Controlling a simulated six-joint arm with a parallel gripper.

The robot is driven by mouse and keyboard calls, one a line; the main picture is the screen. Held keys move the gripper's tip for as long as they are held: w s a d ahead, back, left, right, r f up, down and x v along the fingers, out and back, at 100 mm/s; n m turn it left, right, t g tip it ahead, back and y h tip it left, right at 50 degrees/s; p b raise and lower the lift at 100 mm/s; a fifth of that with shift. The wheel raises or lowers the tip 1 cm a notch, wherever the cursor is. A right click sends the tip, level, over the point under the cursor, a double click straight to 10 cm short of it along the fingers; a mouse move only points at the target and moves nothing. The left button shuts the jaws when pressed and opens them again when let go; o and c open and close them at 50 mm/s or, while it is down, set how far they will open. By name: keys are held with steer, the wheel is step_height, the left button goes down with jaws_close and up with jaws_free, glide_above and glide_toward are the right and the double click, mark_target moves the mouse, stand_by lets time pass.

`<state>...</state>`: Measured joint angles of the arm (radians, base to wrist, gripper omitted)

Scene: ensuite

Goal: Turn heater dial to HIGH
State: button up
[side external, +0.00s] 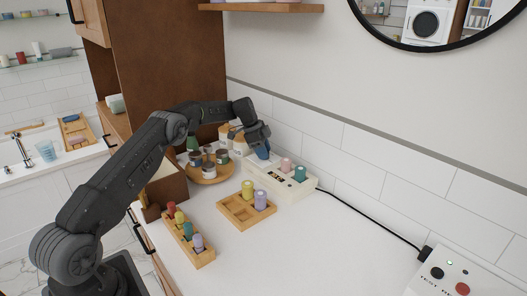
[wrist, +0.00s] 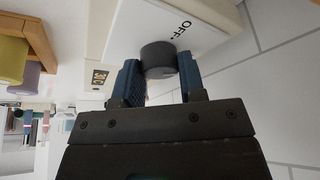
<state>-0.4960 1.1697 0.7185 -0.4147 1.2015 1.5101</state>
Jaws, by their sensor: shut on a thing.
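The heater is a long cream box (side external: 290,187) against the tiled wall; its white face (wrist: 122,28) also fills the upper part of the wrist view. The dark grey dial (wrist: 158,57) sits on that face, beside the printed word OFF (wrist: 182,30). My gripper (wrist: 160,76) has its two blue fingers on either side of the dial and is shut on it. In the side view my gripper (side external: 262,152) is at the left part of the heater and hides the dial. I cannot make out the dial's pointer, and no HIGH mark shows.
Pink (side external: 286,164) and teal (side external: 299,174) cylinders stand on the heater. A round wooden tray (side external: 211,178) of jars is close on the left. A wooden tray (side external: 232,215) and a narrow rack (side external: 203,258) hold coloured cylinders in front. The right counter is mostly clear, crossed by a black cable (side external: 375,222).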

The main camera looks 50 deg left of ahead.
steer(key=shift+m, duration=0.7)
steer(key=shift+m+g, duration=0.6)
steer(key=shift+m, duration=0.3)
steer(key=o, duration=0.9)
steer(key=shift+n, duration=0.4)
